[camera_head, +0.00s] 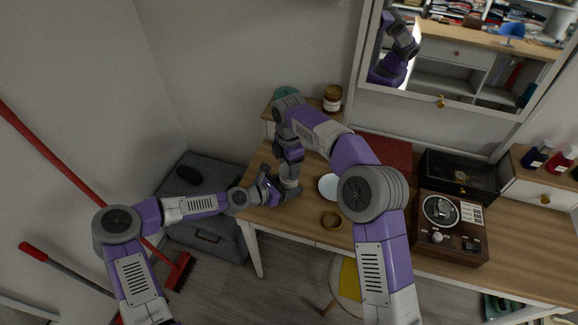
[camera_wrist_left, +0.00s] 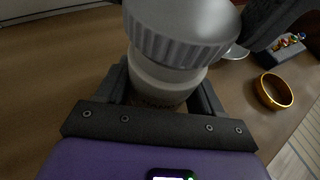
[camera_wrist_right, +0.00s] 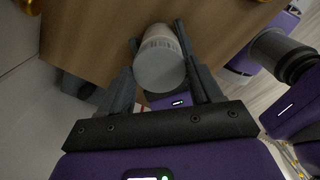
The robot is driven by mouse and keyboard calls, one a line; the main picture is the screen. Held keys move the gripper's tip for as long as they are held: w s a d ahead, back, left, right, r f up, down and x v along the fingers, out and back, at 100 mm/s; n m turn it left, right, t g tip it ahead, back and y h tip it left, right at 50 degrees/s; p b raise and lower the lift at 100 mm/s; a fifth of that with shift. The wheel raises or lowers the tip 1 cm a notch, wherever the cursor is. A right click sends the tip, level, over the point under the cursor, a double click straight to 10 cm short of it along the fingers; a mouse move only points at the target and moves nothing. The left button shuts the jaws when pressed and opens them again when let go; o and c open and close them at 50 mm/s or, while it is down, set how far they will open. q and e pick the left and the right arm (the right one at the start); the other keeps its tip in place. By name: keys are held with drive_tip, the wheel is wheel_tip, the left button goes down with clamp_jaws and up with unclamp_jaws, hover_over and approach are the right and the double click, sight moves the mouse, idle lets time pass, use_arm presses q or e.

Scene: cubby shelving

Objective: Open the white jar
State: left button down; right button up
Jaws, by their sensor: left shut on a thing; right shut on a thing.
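The white jar (camera_head: 289,171) is upright over the left end of the wooden desk, mostly hidden by my grippers in the head view. In the left wrist view its pale body (camera_wrist_left: 160,85) is between the fingers of my left gripper (camera_head: 276,189), which is shut on it from the side. Its ribbed grey-white lid (camera_wrist_left: 180,38) is on top of the body. My right gripper (camera_head: 289,158) comes from above and is shut around the lid end, whose flat round top (camera_wrist_right: 160,70) faces the right wrist camera. Whether the jar touches the desk is unclear.
A brown jar (camera_head: 332,100) stands on the raised shelf. A mirror (camera_head: 465,50) is behind.

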drive_tip(key=shift+r, duration=0.25)
drive_tip(key=shift+r, duration=2)
use_arm(q)
drive_tip(key=shift+c, duration=0.3)
unclamp_jaws()
